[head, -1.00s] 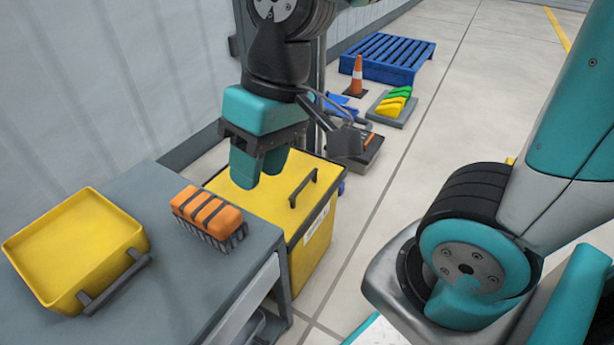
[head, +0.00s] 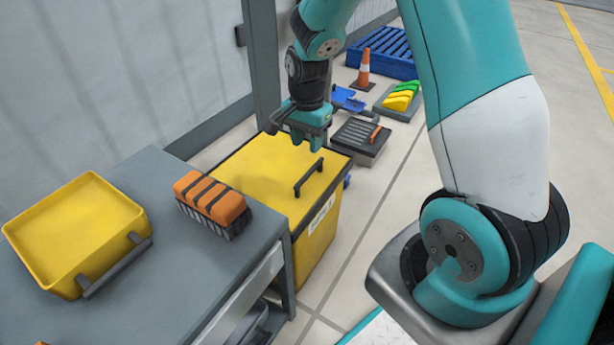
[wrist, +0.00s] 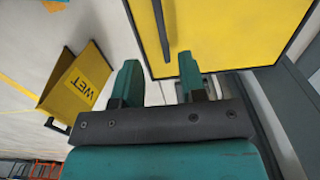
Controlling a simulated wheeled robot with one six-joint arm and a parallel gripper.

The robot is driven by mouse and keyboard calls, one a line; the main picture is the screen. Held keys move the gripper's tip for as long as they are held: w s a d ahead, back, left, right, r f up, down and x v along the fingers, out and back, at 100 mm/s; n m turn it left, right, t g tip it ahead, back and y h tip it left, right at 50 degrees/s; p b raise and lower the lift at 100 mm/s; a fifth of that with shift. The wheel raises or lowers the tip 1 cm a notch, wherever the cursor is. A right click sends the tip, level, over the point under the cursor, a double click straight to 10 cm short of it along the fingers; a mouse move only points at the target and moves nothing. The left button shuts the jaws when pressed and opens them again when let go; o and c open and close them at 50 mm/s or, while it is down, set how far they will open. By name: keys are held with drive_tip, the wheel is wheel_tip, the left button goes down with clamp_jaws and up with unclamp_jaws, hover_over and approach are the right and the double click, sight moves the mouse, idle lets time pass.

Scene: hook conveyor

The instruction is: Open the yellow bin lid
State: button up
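The yellow bin (head: 318,245) stands on the floor beside the grey bench, with its yellow lid (head: 262,172) shut. A dark bar handle (head: 309,178) runs along the lid near its right edge. My gripper (head: 307,142) is above the far part of the lid, pointing down, beyond the handle and apart from it. In the wrist view the two teal fingers (wrist: 158,82) are spread with nothing between them. The lid (wrist: 215,30) and its handle (wrist: 161,30) show ahead of the fingers there.
A grey bench (head: 150,190) holds a yellow tray (head: 75,225) and an orange brush-like block (head: 210,200). A grey tray (head: 360,137), a cone (head: 364,70) and a blue pallet (head: 383,50) lie beyond the bin. A yellow WET sign (wrist: 78,85) shows in the wrist view.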

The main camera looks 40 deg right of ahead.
sight(307, 174)
wheel_tip(307, 174, down, 9)
drive_tip(key=b, duration=0.3)
drive_tip(key=shift+f+b, duration=0.15)
drive_tip(key=shift+b, duration=0.15)
clamp_jaws()
